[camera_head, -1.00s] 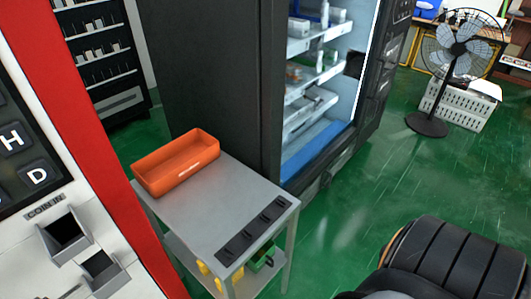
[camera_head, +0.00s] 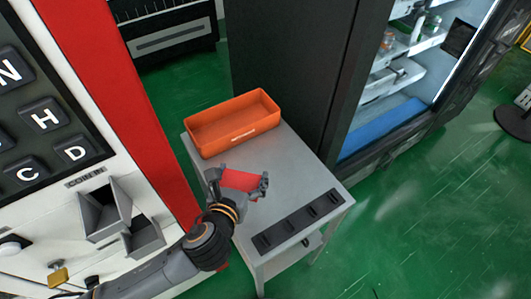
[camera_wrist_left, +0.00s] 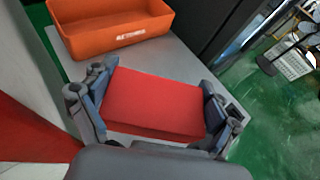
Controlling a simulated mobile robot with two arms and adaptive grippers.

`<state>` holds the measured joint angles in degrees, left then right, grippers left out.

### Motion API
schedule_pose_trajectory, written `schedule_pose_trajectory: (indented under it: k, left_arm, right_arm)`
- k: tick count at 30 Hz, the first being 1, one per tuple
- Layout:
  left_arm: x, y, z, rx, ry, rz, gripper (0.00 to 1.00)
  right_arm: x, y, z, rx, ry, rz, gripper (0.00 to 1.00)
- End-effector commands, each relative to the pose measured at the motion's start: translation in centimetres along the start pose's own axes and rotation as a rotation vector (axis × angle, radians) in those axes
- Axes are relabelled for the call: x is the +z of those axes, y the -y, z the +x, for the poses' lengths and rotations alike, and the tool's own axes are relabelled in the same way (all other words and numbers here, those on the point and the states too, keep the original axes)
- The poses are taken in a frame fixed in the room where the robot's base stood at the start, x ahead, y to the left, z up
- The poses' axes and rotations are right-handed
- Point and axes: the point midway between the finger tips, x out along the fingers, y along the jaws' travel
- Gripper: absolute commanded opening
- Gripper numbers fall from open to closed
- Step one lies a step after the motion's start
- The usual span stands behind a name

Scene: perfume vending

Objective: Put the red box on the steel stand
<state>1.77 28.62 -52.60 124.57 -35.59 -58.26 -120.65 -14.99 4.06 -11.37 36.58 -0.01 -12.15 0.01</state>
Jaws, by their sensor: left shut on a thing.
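The red box (camera_head: 241,181) is between the fingers of my left gripper (camera_head: 237,187), which is shut on it. The red box (camera_wrist_left: 155,102) fills the middle of the left wrist view, with a finger against each side. The steel stand (camera_head: 296,163) is a small grey table below the gripper. The box shows over the stand's top, in front of the orange tray; I cannot tell whether it touches the surface. My right gripper is not in view.
An orange tray (camera_head: 234,124) sits on the back of the stand. A dark strip with several slots (camera_head: 298,222) lies along its front right edge. A red and white machine (camera_head: 110,150) stands close on the left, and a dark vending cabinet (camera_head: 285,75) stands behind.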

Motion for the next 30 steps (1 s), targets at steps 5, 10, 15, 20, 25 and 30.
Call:
schedule_pose_trajectory:
  k: [5,10,15,20,25,30]
  left_arm:
    - [0.1,1.6,4.2,-0.001,0.003,-0.004,0.54]
    - [-0.2,3.1,8.5,0.000,0.002,-0.003,0.54]
    - [-2.4,3.9,11.9,0.001,0.001,-0.004,0.54]
    - [-3.4,4.4,13.8,0.001,0.003,-0.003,0.54]
    - [-4.1,4.7,14.8,0.002,0.002,-0.002,0.54]
    - [-6.4,4.7,15.8,0.001,0.002,-0.002,0.54]
  right_arm:
    - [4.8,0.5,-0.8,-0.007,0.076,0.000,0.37]
    - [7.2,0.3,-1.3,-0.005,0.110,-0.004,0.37]
    - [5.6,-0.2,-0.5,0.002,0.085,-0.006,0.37]
    - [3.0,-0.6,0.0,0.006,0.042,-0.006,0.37]
    - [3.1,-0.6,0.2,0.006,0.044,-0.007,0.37]
    - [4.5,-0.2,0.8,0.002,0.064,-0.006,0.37]
